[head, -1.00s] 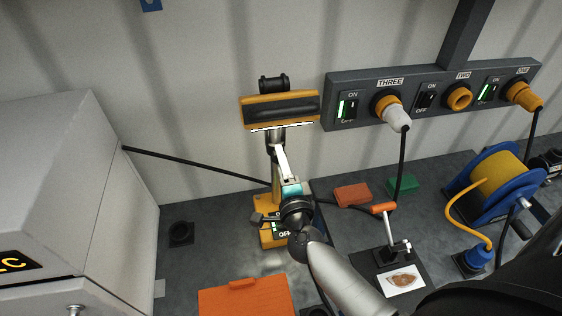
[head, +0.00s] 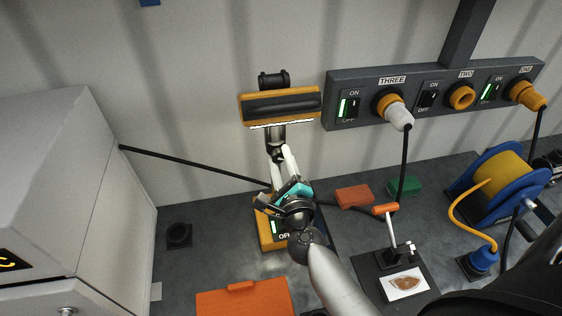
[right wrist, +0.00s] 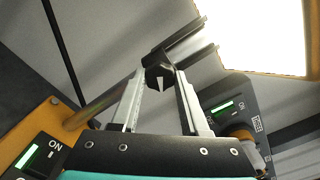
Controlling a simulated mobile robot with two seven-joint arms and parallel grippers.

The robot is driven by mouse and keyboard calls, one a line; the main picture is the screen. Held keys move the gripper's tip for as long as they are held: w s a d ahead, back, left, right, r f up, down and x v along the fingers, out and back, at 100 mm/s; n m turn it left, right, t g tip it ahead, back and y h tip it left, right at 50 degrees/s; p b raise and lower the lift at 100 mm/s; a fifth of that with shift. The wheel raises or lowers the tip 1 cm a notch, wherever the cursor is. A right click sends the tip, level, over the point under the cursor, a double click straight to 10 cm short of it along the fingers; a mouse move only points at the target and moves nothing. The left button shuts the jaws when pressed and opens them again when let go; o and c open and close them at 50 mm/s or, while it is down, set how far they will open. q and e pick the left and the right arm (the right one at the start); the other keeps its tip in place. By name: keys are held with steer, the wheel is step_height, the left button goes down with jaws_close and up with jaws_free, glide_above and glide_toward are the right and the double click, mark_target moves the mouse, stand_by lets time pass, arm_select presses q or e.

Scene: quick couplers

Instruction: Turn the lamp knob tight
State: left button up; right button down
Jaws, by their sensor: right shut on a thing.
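The work lamp has a wide yellow-and-black head (head: 280,106) above a yellow base (head: 268,232) on the bench. The dark lamp knob (right wrist: 159,76), with a pale pointer mark, sits at the lamp's joint in the right wrist view. My right gripper (right wrist: 160,84) is shut on the knob, with one fingertip on each side of it. In the head view my right gripper (head: 280,160) reaches up in front of the lamp post and hides most of it and the knob. My left gripper is not in view.
A socket panel (head: 362,111) with switches and plugs is on the wall at right. An orange box (head: 243,300), a red block (head: 353,196), a green block (head: 404,186) and a blue cable reel (head: 505,180) are on the bench. A grey cabinet (head: 60,190) fills the left.

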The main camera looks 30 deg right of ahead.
stand_by(0.4)
steer(key=shift+c, duration=2)
jaws_free()
steer(key=b+v, duration=0.3)
steer(key=v, duration=1.2)
steer(key=shift+b, duration=0.3)
steer(key=shift+s, duration=0.1)
